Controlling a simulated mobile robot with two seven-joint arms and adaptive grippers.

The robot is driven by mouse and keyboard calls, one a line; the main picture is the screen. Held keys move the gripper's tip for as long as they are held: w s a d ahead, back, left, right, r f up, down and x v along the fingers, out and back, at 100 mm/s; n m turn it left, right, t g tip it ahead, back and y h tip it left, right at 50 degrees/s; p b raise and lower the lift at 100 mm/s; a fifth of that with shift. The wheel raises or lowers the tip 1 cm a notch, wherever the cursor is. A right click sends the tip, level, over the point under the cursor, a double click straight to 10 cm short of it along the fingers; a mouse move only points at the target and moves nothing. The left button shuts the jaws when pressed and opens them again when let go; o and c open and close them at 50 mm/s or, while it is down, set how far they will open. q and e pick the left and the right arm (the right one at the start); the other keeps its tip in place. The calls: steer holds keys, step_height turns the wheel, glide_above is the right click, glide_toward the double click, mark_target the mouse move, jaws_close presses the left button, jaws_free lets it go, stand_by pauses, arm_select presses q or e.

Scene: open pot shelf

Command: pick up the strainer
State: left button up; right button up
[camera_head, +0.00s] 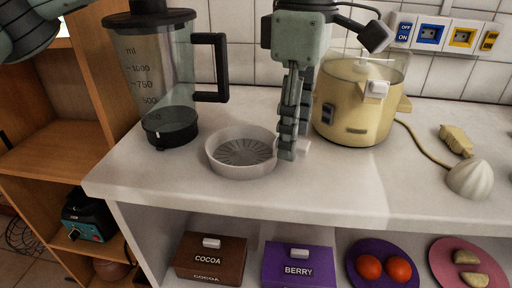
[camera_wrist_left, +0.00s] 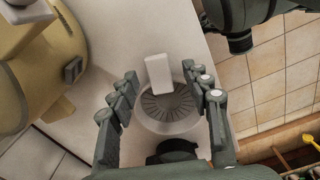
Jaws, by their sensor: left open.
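The strainer (camera_head: 241,150) is a white round dish with a ribbed bottom, standing on the white counter beside the blender jug. Its short white handle (camera_head: 304,147) points right and shows beyond the fingers. My left gripper (camera_head: 289,150) points down over the handle side, fingertips near counter height, covering where handle and rim join. In the left wrist view the gripper is open, and the strainer's ribbed dish (camera_wrist_left: 168,105) and handle (camera_wrist_left: 158,74) show between its two spread finger rows. I cannot tell whether either finger touches it. My right gripper is not in view.
A blender jug (camera_head: 165,85) stands left of the strainer, and a yellow cooker (camera_head: 358,105) stands close right of the gripper. A garlic-like white bulb (camera_head: 469,180) lies further right. Cocoa (camera_head: 211,258) and berry (camera_head: 299,266) boxes sit on the shelf below. The counter's front is clear.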

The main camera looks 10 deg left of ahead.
arm_select(q)
step_height(320, 180, down, 2)
steer(key=shift+f, duration=0.25)
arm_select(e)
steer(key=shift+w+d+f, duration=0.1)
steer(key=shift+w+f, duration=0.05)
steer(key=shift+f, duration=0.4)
arm_select(q)
steer(key=shift+c, duration=1)
jaws_close()
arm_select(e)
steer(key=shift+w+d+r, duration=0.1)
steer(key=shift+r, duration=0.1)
arm_select(q)
steer(key=shift+r, duration=0.1)
